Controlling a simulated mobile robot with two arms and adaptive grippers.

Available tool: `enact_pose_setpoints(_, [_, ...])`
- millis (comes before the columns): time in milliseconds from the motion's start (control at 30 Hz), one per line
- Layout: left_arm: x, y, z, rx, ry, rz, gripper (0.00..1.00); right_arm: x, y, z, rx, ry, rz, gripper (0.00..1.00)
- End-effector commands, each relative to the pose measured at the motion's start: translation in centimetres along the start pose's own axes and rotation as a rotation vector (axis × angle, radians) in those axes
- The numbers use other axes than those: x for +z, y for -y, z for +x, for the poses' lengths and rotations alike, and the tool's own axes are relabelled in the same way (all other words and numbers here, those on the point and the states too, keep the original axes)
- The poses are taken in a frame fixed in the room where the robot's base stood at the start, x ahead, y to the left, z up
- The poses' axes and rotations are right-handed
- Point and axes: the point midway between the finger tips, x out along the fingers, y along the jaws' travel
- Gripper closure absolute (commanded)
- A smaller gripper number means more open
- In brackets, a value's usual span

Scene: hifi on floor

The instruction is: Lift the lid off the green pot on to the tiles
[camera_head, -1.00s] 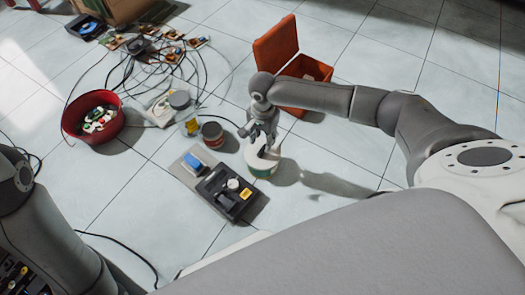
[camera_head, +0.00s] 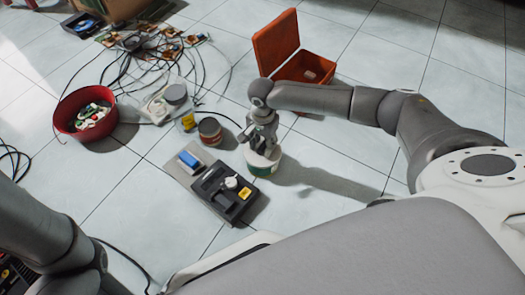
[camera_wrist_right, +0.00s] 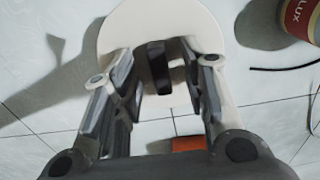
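The green pot (camera_head: 263,170) stands upright on the tiles, its green band showing below a white lid (camera_head: 274,155). In the right wrist view the round white lid (camera_wrist_right: 118,35) has a black knob (camera_wrist_right: 158,65) at its middle. My right gripper (camera_head: 262,147) reaches down over the pot. In the wrist view its fingers (camera_wrist_right: 160,88) are open, one on each side of the knob, with gaps to it. The lid sits on the pot. My arm hides part of the lid in the head view. My left gripper is out of view.
A black tray (camera_head: 213,199) lies close to the left of the pot. A small can (camera_head: 210,132), an orange open box (camera_head: 283,50), a red bowl (camera_head: 70,125) and tangled cables are farther back. Bare tiles (camera_head: 330,150) lie to the right.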

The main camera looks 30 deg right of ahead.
Motion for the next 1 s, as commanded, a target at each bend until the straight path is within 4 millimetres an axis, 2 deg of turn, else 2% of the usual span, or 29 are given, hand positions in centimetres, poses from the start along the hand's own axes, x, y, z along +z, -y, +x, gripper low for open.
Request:
enact_pose_setpoints(200, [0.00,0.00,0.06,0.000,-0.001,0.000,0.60,-0.04,0.00,-0.04,0.000,0.000,0.001,0.61])
enact_pose_setpoints(500, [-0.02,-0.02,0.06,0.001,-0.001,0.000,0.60,-0.03,0.00,-0.04,0.000,-0.001,0.001,0.99])
enact_pose_setpoints(1000, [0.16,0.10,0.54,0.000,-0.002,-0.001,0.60,-0.02,0.01,-0.55,0.000,0.000,0.001,1.00])
